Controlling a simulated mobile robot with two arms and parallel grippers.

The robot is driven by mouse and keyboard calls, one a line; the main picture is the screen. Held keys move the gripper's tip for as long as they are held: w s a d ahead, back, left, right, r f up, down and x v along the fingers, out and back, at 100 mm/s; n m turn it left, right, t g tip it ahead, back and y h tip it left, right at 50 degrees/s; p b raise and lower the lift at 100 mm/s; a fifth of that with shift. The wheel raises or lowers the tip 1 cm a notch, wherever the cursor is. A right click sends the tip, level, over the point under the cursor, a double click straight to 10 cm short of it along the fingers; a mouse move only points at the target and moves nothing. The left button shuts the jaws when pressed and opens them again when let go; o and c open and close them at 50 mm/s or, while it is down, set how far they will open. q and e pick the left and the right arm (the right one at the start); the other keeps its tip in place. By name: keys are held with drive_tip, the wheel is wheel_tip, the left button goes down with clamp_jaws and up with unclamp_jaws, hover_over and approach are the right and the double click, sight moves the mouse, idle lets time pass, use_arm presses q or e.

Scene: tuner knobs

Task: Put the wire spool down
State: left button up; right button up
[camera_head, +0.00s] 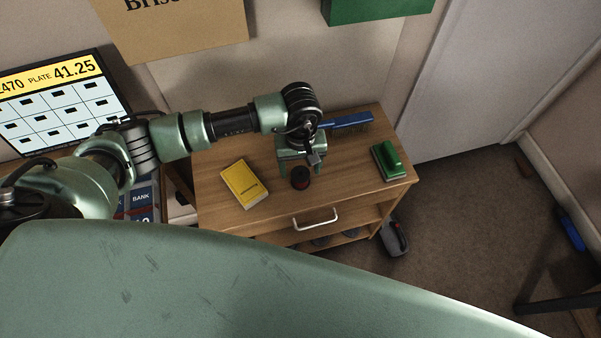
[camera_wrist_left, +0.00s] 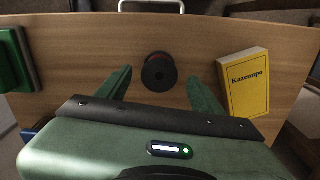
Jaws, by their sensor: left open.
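The wire spool (camera_head: 300,178) is small, dark and reddish, and stands on the wooden cabinet top near its front edge. In the left wrist view the spool (camera_wrist_left: 159,72) shows as a black disc with a red rim, ahead of and between the fingers. My left gripper (camera_head: 299,170) points down at the cabinet top, right by the spool. In the left wrist view my left gripper (camera_wrist_left: 160,85) has its two green fingers spread wide, with a visible gap on each side of the spool. My right gripper is not seen.
A yellow book (camera_head: 243,184) lies left of the spool. A green block-like object (camera_head: 387,160) is at the right end of the cabinet top (camera_head: 345,187), and a blue object (camera_head: 346,121) lies behind my gripper. Bare wood separates the spool from the book.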

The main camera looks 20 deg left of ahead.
sight(300, 175)
use_arm(q)
wheel_tip(300, 175, up, 8)
drive_tip(key=shift+f, duration=0.1)
idle(0.6)
